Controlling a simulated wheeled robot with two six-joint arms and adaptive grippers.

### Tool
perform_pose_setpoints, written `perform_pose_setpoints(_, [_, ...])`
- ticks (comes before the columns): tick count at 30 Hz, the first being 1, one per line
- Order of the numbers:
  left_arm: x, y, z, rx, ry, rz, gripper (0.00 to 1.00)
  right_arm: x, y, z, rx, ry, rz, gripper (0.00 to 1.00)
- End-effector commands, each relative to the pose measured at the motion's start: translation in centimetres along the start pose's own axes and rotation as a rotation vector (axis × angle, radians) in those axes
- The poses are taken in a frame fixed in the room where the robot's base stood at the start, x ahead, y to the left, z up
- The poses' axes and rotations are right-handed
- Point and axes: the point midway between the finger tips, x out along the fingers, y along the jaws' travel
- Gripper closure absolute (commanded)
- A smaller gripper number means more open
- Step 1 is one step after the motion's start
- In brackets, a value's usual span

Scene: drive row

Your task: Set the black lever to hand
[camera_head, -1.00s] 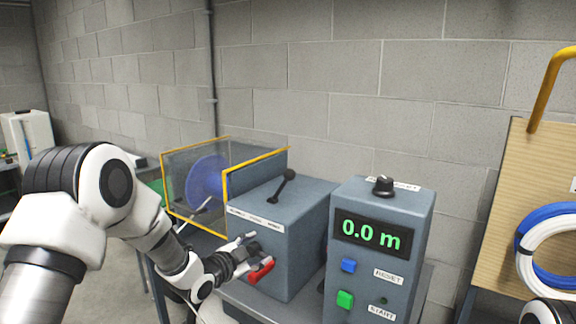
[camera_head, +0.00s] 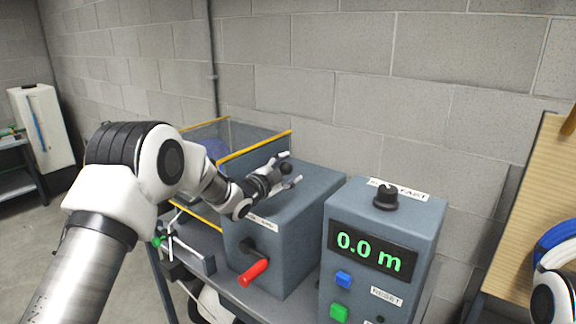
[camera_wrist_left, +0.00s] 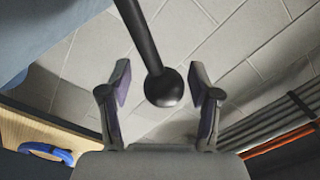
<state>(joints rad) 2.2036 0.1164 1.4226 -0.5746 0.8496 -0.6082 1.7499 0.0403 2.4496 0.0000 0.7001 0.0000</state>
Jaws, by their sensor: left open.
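The black lever stands on top of the grey-blue drive box (camera_head: 318,190). In the left wrist view its dark shaft and round black knob (camera_wrist_left: 165,88) show, with the knob between the two fingers of my left gripper (camera_wrist_left: 160,75) and a gap on each side. In the head view my left gripper (camera_head: 291,169) is open over the box top and hides most or all of the lever. The label strip on the box's upper front edge is partly covered by my arm, so the lever's position cannot be read. My right gripper is out of view.
A red handle (camera_head: 254,272) sticks out of the box front. To the right stands the control box (camera_head: 408,225), with a black knob (camera_head: 386,196), a display reading 0.0 m, a blue button (camera_head: 343,279) and a green button (camera_head: 338,313). A yellow-edged guard (camera_head: 256,146) stands behind on the left.

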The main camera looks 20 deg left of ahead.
Motion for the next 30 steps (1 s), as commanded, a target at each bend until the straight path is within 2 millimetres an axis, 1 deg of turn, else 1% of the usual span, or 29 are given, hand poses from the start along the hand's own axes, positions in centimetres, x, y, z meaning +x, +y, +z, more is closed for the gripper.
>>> perform_pose_setpoints(4, [0.0,0.0,0.0,-0.001,0.0,-0.001,0.37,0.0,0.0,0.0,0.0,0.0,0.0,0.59])
perform_pose_setpoints(5, [0.0,0.0,0.0,-0.001,0.0,-0.001,0.41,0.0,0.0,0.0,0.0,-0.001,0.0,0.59])
perform_pose_setpoints(6, [0.0,0.0,0.0,-0.001,0.0,-0.001,0.55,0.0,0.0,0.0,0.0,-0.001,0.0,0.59])
perform_pose_setpoints(8, [0.0,0.0,0.0,-0.001,0.0,0.0,0.76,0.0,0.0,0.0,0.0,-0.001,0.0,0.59])
perform_pose_setpoints(9, [0.0,0.0,0.0,-0.001,0.0,0.0,0.91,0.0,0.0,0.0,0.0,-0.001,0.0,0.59])
perform_pose_setpoints(10, [0.0,0.0,0.0,-0.001,0.0,0.0,1.0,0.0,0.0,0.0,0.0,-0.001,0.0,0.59])
perform_pose_setpoints(20, [0.0,-0.4,0.1,-0.024,0.0,-0.001,1.0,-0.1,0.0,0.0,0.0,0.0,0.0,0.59])
perform_pose_setpoints(26, [0.0,-1.4,0.5,-0.106,-0.001,-0.001,1.0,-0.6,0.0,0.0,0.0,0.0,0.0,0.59])
perform_pose_setpoints(30, [0.0,-2.4,1.1,-0.196,-0.003,0.001,1.0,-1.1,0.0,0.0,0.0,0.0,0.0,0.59])
